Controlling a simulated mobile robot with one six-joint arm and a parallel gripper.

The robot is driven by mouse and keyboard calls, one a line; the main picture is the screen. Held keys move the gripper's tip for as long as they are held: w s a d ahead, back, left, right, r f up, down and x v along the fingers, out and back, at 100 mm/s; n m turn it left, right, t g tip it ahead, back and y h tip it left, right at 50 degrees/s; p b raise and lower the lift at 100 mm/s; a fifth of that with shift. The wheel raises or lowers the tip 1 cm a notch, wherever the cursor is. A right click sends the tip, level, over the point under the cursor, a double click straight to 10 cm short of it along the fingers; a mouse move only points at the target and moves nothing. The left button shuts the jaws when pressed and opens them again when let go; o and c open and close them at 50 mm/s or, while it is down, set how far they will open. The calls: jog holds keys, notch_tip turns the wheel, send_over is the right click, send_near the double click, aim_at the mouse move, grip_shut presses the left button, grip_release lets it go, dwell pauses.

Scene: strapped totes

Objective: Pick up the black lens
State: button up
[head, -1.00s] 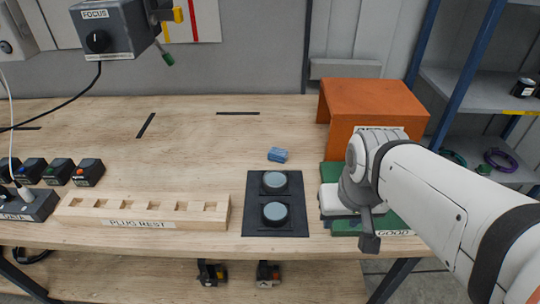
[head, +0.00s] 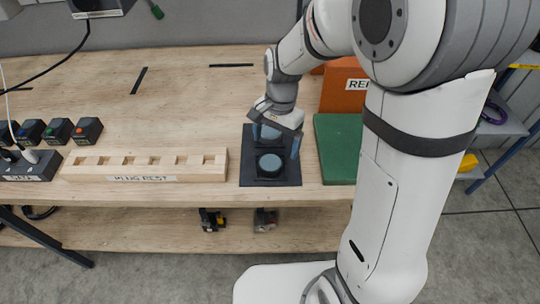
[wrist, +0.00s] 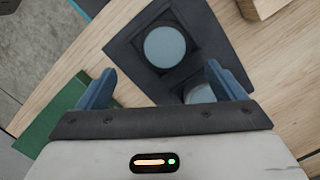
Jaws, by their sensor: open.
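Two round black lenses with blue-grey glass sit on a black mat (head: 246,178) near the table's front edge. The near lens (head: 270,164) is in clear view and also shows whole in the wrist view (wrist: 165,46). The far lens (head: 268,133) is partly hidden by my gripper (head: 274,133); in the wrist view it is partly cut off (wrist: 200,95) by the gripper body. My gripper is open, with its blue fingers apart and nothing between them. It hangs over the far lens; I cannot tell the exact height.
A wooden plug rest (head: 145,163) stands left of the mat. A green board (head: 335,150) lies to the right, with an orange box (head: 345,90) behind it. Several small black blocks (head: 88,130) with coloured tops and a socket strip (head: 33,166) are at far left.

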aim_at(271, 162)
jog(key=f, duration=0.4)
jog(key=a+f+p, duration=0.1)
jog(key=f, duration=0.2)
jog(key=shift+s+a, duration=0.1)
jog(key=shift+s, duration=0.15)
jog(key=shift+c, duration=0.3)
jog(key=shift+r, duration=0.1)
jog(key=c, duration=1.2)
jog(key=shift+o, duration=0.2)
